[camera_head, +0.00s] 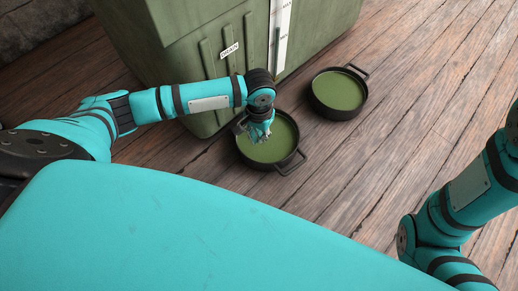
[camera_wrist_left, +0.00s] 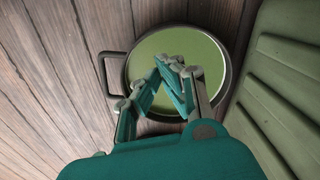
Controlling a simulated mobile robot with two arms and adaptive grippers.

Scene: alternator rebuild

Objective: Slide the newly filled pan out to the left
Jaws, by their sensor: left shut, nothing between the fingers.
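A black round pan (camera_head: 283,169) filled with green liquid stands on the floor against the front of the green tank. In the left wrist view this pan (camera_wrist_left: 228,67) fills the middle, with one handle (camera_wrist_left: 113,70) on its left side. A second black pan (camera_head: 340,112) of green liquid stands farther right.
The green tank (camera_head: 190,60) with a "DRAIN" label (camera_head: 230,50) and a white level strip (camera_head: 281,35) stands behind the near pan. Bare plank floor (camera_head: 420,110) lies to the right; more planks (camera_wrist_left: 45,90) show in the left wrist view.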

